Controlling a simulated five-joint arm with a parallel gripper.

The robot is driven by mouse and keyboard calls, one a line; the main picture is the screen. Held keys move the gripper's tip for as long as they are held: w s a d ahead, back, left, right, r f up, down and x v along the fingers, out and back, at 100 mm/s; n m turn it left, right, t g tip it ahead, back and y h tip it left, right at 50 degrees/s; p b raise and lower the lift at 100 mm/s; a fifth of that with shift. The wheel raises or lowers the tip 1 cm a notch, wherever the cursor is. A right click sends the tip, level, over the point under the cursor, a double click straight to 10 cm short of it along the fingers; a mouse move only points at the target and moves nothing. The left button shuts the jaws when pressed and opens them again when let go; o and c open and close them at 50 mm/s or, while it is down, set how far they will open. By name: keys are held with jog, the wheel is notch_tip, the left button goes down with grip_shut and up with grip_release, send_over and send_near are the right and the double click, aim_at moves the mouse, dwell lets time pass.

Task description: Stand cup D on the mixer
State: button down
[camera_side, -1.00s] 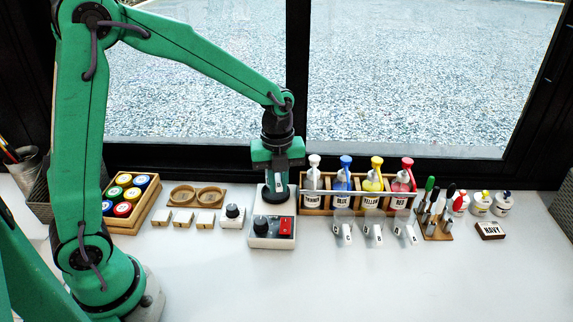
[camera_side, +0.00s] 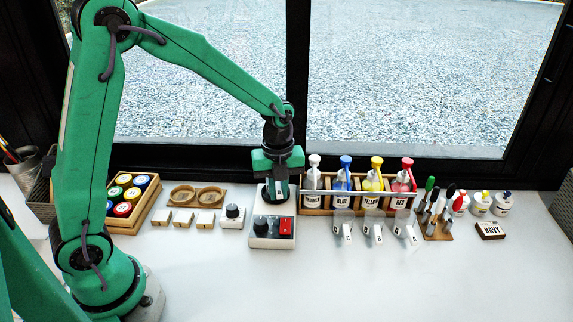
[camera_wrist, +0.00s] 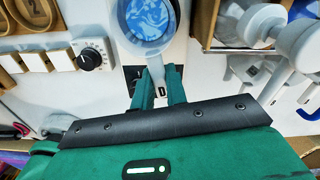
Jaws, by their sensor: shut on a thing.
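My gripper (camera_side: 278,180) is at the back of the mixer (camera_side: 272,242), a pale box with a black knob and a red switch. In the wrist view my gripper (camera_wrist: 160,82) has its two green fingers shut on the handle of cup D (camera_wrist: 150,28). A "D" tag shows between the fingers. The cup is clear, with blue and white marbled liquid inside. In the side view the gripper mostly hides the cup, so I cannot tell whether its base touches the mixer.
Right of the mixer are a wooden rack (camera_side: 347,212) of pump bottles and several clear cups (camera_side: 373,227). Left are a knob block (camera_side: 233,215), white-topped blocks (camera_side: 183,220), a round-holed wooden holder (camera_side: 197,196) and a paint box (camera_side: 130,197). The front table is clear.

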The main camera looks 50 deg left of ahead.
jog(key=shift+f, duration=0.4)
dwell(0.5)
jog(key=c, duration=1.3)
grip_release()
jog(key=shift+c, duration=0.2)
jog(key=shift+r, duration=0.1)
jog(key=shift+r, duration=3.85)
